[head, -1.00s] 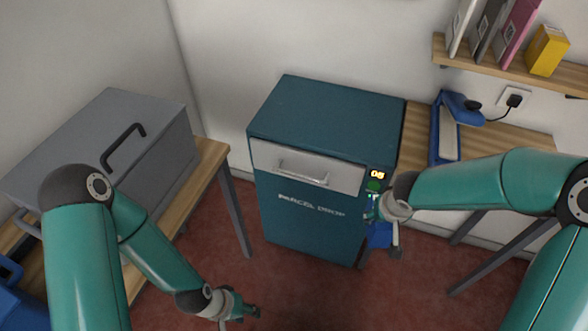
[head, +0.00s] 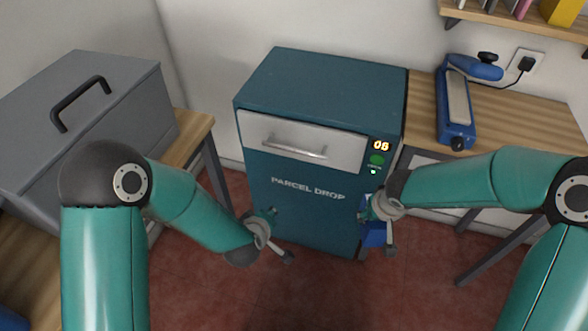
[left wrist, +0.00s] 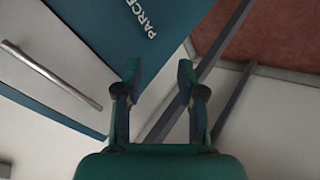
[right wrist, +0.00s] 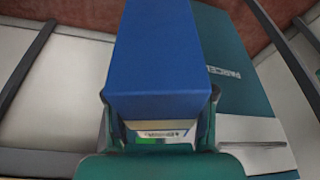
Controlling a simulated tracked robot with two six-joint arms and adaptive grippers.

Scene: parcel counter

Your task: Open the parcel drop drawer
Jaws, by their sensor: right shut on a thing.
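The parcel drop cabinet (head: 300,222) is a teal box with a light grey drawer front (head: 345,151) near its top. The drawer front sits flush with the cabinet, so the drawer is closed. Its metal bar handle (head: 295,148) also shows in the left wrist view (left wrist: 50,74). My left gripper (head: 280,234) is in front of the cabinet's lower left part, below the handle. Its fingers (left wrist: 158,72) are apart and empty. My right gripper (head: 378,228) is shut on a blue box (right wrist: 155,55), held at the cabinet's right side below the display.
A display reading 06 (head: 381,145) sits above a green button (head: 376,160). A grey handled box (head: 90,125) is on the left table. A blue sealer device (head: 456,110) is on the right table. A shelf (head: 530,30) hangs above it.

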